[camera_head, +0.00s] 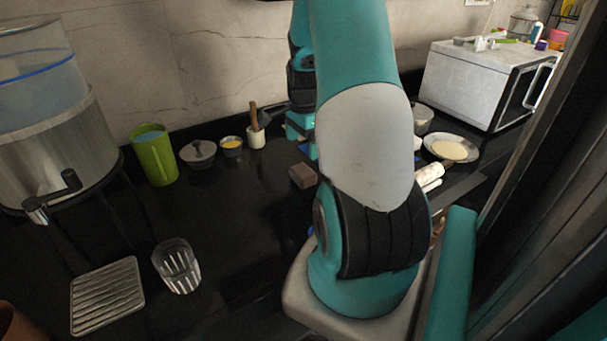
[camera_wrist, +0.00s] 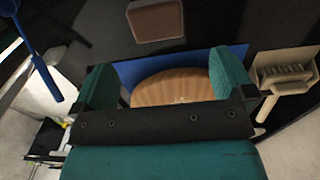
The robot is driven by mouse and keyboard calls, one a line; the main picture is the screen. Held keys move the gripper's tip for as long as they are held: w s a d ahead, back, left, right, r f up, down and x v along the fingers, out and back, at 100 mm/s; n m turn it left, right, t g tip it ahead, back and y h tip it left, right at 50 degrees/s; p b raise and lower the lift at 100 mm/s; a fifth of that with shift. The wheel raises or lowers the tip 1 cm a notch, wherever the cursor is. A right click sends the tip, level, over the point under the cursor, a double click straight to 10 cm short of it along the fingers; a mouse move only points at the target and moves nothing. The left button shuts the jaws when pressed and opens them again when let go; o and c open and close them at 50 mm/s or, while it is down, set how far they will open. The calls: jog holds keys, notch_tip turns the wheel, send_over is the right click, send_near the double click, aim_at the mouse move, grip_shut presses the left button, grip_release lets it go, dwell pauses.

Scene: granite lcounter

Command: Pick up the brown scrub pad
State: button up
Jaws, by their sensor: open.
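The brown scrub pad (camera_head: 303,176) is a small block lying on the black counter, just left of my arm in the head view. In the wrist view the pad (camera_wrist: 155,20) lies at the top, beyond my fingertips and apart from them. My gripper (camera_wrist: 165,72) is open, its two teal fingers spread wide. A tan, ribbed, rounded thing (camera_wrist: 172,88) on a blue board (camera_wrist: 130,70) shows between the fingers; I cannot tell whether they touch it. In the head view my arm hides much of the gripper and the counter behind it.
A clear glass (camera_head: 177,267) is at the front left. A plate (camera_head: 451,148) lies right of my arm. A beige brush (camera_wrist: 286,78) is beside the right finger.

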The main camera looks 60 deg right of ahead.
aim_at(303, 171)
notch_tip(303, 171, down, 4)
jog(key=shift+r, duration=0.1)
jog(key=f, duration=0.2)
jog(key=f+p, duration=0.1)
jog(key=f, duration=0.2)
jog(key=shift+s+a+f+p, duration=0.1)
jog(key=shift+a+f+p, duration=0.25)
jog(key=shift+p, duration=0.05)
jog(key=shift+c, duration=0.5)
jog(key=c, duration=0.9)
jog(key=shift+c, duration=0.2)
jog(key=shift+r, duration=0.1)
notch_tip(303, 171, up, 20)
jog(key=b, duration=0.1)
jog(key=shift+b, duration=0.35)
